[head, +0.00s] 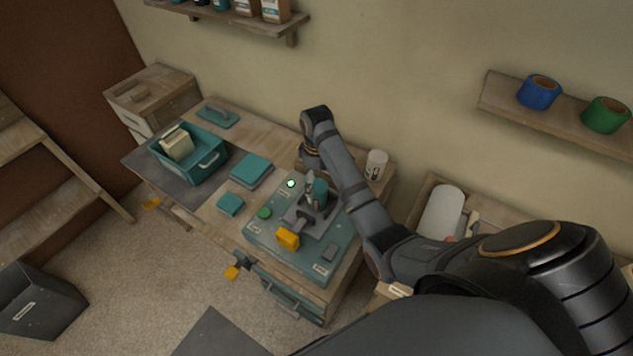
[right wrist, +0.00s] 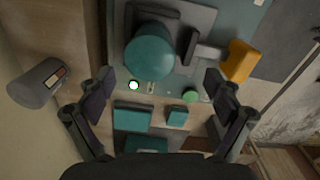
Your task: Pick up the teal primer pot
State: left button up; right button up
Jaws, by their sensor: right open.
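The teal primer pot (head: 320,192) stands on a grey plate on the teal board (head: 262,240) on the bench. In the right wrist view the pot (right wrist: 150,55) shows as a round teal shape ahead of the fingers, left of centre. My right gripper (head: 311,178) is close by the pot and partly hidden by my own arm in the head view. In the right wrist view the right gripper (right wrist: 157,82) is open with nothing between its fingers. I cannot tell the exact gap to the pot. My left gripper is not in view.
A yellow block (head: 288,238), a green button (head: 264,212) and a lit lamp (head: 291,183) are close by on the board. A pale labelled cup (head: 376,165) stands at the bench's back right. Teal blocks (head: 250,170) and a teal bin (head: 205,168) are further left.

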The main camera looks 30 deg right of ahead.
aim_at(316, 187)
jog(key=shift+w+d+r, duration=0.15)
jog(key=shift+w, duration=0.65)
jog(key=shift+w+d, duration=0.1)
jog(key=shift+w, duration=0.1)
jog(key=shift+s+f, duration=0.15)
jog(key=shift+f, duration=0.3)
jog(key=f, duration=0.1)
jog(key=s+f+p, duration=0.1)
jog(key=f, duration=0.1)
jog(key=shift+a+f, duration=0.1)
jog(key=shift+a, duration=0.1)
jog(key=shift+w+f, duration=0.1)
jog(key=shift+f, duration=0.2)
jog(key=shift+w+d+f, duration=0.1)
jog(key=shift+w+f, duration=0.1)
jog(key=f+p, duration=0.1)
jog(key=f, duration=0.3)
jog(key=shift+d+f+p, duration=0.2)
jog(key=shift+p, duration=0.2)
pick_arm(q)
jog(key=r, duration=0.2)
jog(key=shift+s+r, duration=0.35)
pick_arm(e)
jog(key=shift+f, duration=0.35)
